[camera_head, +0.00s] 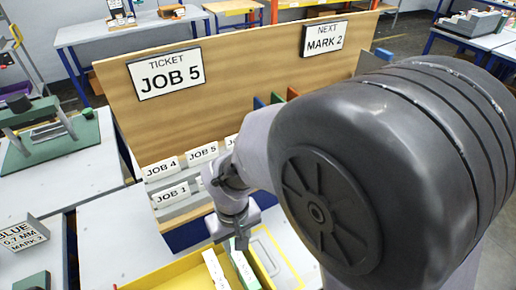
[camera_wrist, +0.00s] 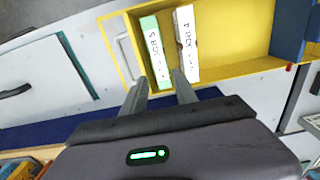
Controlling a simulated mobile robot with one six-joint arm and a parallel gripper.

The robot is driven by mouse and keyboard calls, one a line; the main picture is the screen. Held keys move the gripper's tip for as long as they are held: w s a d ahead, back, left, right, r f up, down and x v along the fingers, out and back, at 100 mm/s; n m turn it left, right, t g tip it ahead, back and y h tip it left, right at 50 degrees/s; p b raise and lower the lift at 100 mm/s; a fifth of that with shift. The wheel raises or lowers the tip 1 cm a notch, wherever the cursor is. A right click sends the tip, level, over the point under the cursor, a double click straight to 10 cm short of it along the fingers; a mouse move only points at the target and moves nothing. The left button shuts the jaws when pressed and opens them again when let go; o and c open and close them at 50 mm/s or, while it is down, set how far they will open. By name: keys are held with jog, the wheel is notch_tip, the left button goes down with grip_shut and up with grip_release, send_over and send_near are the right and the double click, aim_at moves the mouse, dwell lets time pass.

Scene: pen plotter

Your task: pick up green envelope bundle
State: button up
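The green envelope bundle (camera_wrist: 153,50), with a green edge and a white face marked JOB 5, stands in a yellow tray (camera_wrist: 232,40). A white bundle (camera_wrist: 187,42) marked JOB 4 stands close to its right in the wrist view. In the head view the green bundle (camera_head: 244,268) is right of the white one (camera_head: 215,268), partly cut by the frame edge. My gripper (camera_wrist: 160,80) is open, its fingers apart around the near end of the green bundle's line. Whether either finger touches a bundle I cannot tell.
A wooden board with the ticket sign JOB 5 (camera_head: 167,73) and the sign NEXT MARK 2 (camera_head: 324,39) stands behind. Labelled slots, such as JOB 4 (camera_head: 161,169) and JOB 1 (camera_head: 171,195), line its front. A blue wall (camera_wrist: 291,30) borders the tray's right in the wrist view.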

aim_at(240, 262)
notch_tip(240, 262, down, 13)
jog(key=b, duration=0.5)
jog(key=shift+s+d, duration=0.1)
jog(key=shift+d, duration=0.05)
jog(key=f+b, duration=0.2)
jog(key=f, duration=0.1)
jog(key=f+b, duration=0.1)
jog(key=f, duration=0.1)
jog(key=shift+s+d+f, duration=0.15)
jog(key=shift+s+d, duration=0.1)
jog(key=shift+r, duration=0.2)
grip_shut()
